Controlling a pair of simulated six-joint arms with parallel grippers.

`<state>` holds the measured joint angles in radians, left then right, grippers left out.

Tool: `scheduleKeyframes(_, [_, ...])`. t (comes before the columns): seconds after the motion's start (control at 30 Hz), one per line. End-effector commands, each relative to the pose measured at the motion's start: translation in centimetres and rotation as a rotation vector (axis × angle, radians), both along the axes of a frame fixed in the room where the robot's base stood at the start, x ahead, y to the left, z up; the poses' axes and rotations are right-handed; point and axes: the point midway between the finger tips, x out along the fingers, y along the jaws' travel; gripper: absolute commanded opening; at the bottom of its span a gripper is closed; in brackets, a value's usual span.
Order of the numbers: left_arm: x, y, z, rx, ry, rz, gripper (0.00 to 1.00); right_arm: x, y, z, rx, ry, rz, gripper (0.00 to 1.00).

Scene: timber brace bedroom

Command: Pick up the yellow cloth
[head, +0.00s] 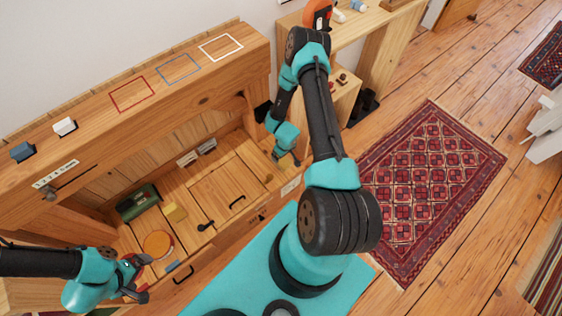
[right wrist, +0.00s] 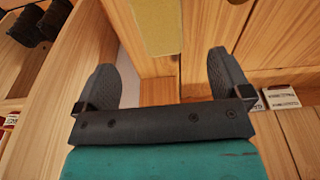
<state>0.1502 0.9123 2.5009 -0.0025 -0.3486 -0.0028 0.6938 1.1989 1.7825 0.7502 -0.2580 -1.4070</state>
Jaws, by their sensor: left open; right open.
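A flat, pale yellow piece that looks like the yellow cloth (right wrist: 157,25) is at the top middle of the right wrist view, ahead of my right gripper (right wrist: 160,65). The right gripper's two dark fingers are wide apart with nothing between them. In the head view, my right gripper (head: 288,158) is low at the right end of the open wooden cabinet, with a small yellowish patch beside it. My left gripper (head: 140,280) is open and empty at the lower left, near an orange disc (head: 157,244).
The cabinet top holds a white block (head: 64,127), a grey-blue block (head: 22,151) and coloured outlines. A patterned rug (head: 430,170) lies on the floor to the right.

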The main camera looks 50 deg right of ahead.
Motion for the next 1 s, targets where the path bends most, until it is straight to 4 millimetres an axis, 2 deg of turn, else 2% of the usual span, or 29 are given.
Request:
scheduleKeyframes(0.1, [0.0,0.0,0.0,0.000,0.000,0.000,0.95,0.2,0.0,-1.9,0.001,0.001,0.000,0.96])
scheduleKeyframes(0.23, [0.0,0.0,0.0,0.000,0.000,0.000,0.95,0.5,0.0,-3.4,0.001,0.000,-0.001,0.96])
scheduleKeyframes(0.37, [0.0,0.0,0.0,0.000,0.000,0.000,0.95,0.6,0.0,-4.1,0.001,0.000,0.000,0.96])
scheduleKeyframes(0.77, [0.0,0.0,0.0,0.000,0.000,0.000,0.95,0.7,0.0,-4.5,0.000,0.000,0.000,0.96])
scheduleKeyframes(1.0, [0.0,0.0,0.0,0.000,0.000,0.000,0.95,1.2,-0.2,-7.2,0.000,0.001,-0.002,0.96])
